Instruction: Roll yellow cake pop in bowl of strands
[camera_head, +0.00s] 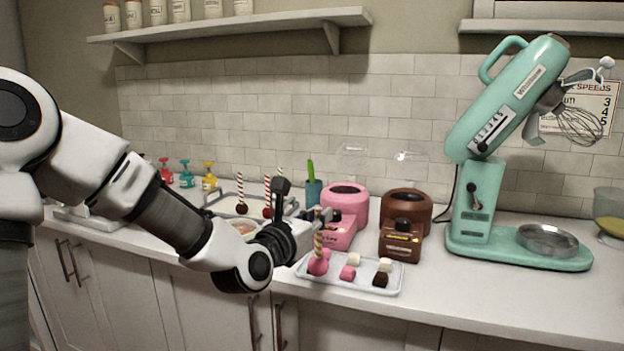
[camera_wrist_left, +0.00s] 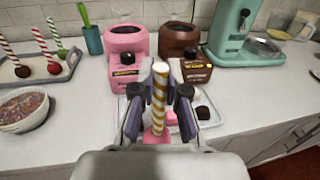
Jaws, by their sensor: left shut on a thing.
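My left gripper (camera_head: 312,234) is shut on the yellow-and-white striped stick of the yellow cake pop (camera_head: 318,264). The pop hangs upright, stick up, with its pink-coated ball below the fingers. In the left wrist view the striped stick (camera_wrist_left: 159,90) stands between the two fingers and the pink ball shows low down. The pop is over the left part of a white tray; I cannot tell whether it touches it. The bowl of strands (camera_wrist_left: 22,108), full of multicoloured sprinkles, is to the left of the gripper. My right gripper is not in view.
The white tray (camera_head: 350,285) holds pink, white and brown pieces. A pink melter (camera_head: 345,205) and a brown melter (camera_head: 405,207) stand behind it. Several striped-stick pops stand on a tray at the left. A mint mixer (camera_head: 500,130) is at right.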

